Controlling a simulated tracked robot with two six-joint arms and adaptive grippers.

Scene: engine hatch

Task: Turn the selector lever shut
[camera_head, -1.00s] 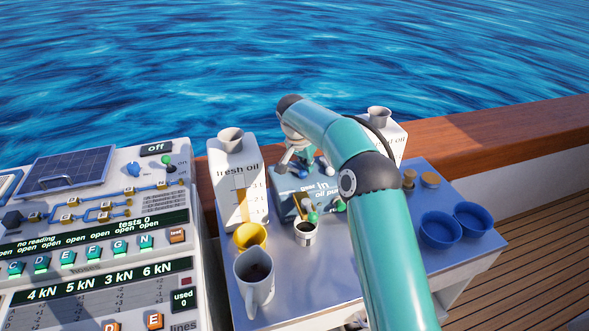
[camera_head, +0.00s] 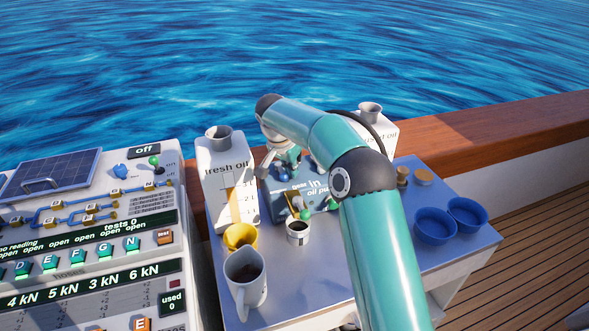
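A blue-grey oil pump box (camera_head: 283,203) stands on the metal table beside the fresh oil container. A small lever with a green knob (camera_head: 305,214) sits at its front, and a blue part shows on top between my fingers; I cannot tell for sure which is the selector lever, nor its setting. My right gripper (camera_head: 288,168) is over the top of the box with its fingers spread apart, one near the box's left edge. My own arm hides part of the box and its label. My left gripper is not in view.
The white fresh oil container (camera_head: 228,181) stands close left of the gripper. A yellow cup (camera_head: 240,237), white mug (camera_head: 245,280) and small cup (camera_head: 298,232) stand in front. Blue bowls (camera_head: 435,226) are at right. A control panel (camera_head: 90,250) fills the left.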

